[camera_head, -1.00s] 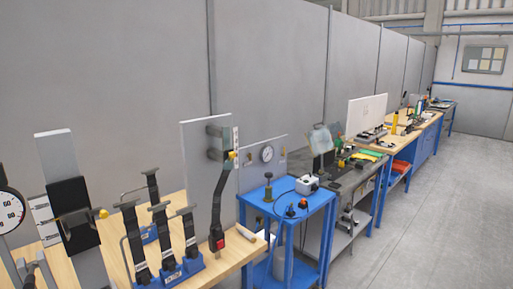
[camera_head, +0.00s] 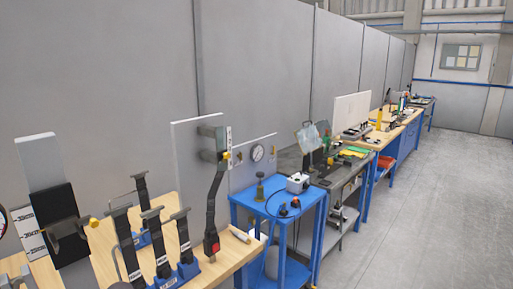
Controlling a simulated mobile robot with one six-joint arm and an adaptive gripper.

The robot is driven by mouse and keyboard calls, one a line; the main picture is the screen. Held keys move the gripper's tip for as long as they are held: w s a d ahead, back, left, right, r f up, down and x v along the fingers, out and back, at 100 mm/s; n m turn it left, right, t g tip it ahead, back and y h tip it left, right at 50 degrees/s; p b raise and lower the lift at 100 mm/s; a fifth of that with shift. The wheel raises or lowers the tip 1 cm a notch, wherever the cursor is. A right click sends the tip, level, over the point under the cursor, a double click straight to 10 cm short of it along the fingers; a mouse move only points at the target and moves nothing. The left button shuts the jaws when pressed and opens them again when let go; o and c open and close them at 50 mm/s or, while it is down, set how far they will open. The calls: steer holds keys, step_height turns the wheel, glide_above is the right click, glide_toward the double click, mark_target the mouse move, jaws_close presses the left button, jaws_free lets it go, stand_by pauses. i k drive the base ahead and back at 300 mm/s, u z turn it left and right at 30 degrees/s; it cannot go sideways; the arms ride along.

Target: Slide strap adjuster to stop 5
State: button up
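What looks like the strap adjuster (camera_head: 209,156) is a dark carriage with a yellow knob (camera_head: 225,155) on a light upright panel (camera_head: 186,152) at the near bench. A narrow white marked scale (camera_head: 229,140) stands beside it; its marks are too small to read. A black strap (camera_head: 213,200) hangs from the adjuster to a buckle with a red button (camera_head: 214,247). The adjuster sits near the top of the panel; which stop it is at cannot be told. My gripper is not in view.
Left of the panel, several black levers on blue bases (camera_head: 188,269) and a grey post with a black slider (camera_head: 58,215) stand on the wooden bench (camera_head: 236,252). A blue cart (camera_head: 272,208) stands to the right. The grey floor (camera_head: 420,220) at right is clear.

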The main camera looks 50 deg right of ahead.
mark_target(223, 153)
steer(key=z, duration=1.2)
steer(key=k, duration=1)
steer(key=u, duration=0.05)
steer(key=i, duration=0.85)
steer(key=z, duration=0.05)
